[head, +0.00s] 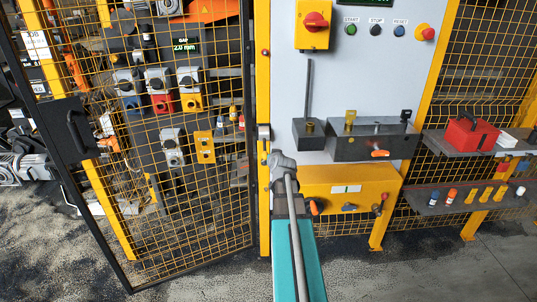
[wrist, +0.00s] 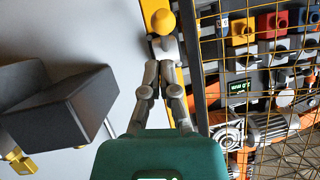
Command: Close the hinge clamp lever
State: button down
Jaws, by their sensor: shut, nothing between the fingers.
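A small clamp with a grey metal body and a rounded yellow end, which looks like the hinge clamp lever (wrist: 163,22), sits on the yellow post at the top of the wrist view. In the head view what looks like the same lever (head: 265,151) is small, on the post between the mesh door and the grey panel. My gripper (wrist: 160,72) is shut and empty, its fingers pointing at the clamp's grey part. I cannot tell whether they touch it. In the head view my arm hides most of the gripper. The lever's exact angle is unclear.
The yellow mesh door (head: 180,232) stands left of the post. The grey panel (head: 345,85) carries a dark grey box (head: 350,148), also at left in the wrist view (wrist: 70,105), and a yellow box (head: 340,176) below. A shelf with a red case (head: 470,135) is at right.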

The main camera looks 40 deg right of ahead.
jog(key=s+a, duration=0.3)
jog(key=s, duration=0.3)
jog(key=shift+s+a+r, duration=0.15)
jog(key=shift+a+r, duration=0.05)
jog(key=shift+a, duration=0.2)
jog(key=w+a+f+n+g+y+p, duration=0.1)
jog(key=w+a+n+g+y+p, duration=0.15)
jog(key=a, duration=0.85)
jog(key=w+a+f+n+g+y+p, duration=0.2)
jog(key=a+y, duration=0.2)
jog(key=a, duration=0.8)
jog(key=s+a+n+g+p, duration=0.2)
jog(key=s+a+g, duration=0.1)
jog(key=a, duration=0.7)
jog(key=s+a+r+n+g+p, duration=0.1)
jog(key=s+a+n+g+p, duration=0.1)
jog(key=a, duration=0.8)
jog(key=s+g+p, duration=0.1)
jog(key=s+g, duration=0.1)
jog(key=s, duration=0.1)
jog(key=shift+s+a+r, duration=0.15)
jog(key=shift+s+a, duration=0.1)
jog(key=shift+s, duration=0.15)
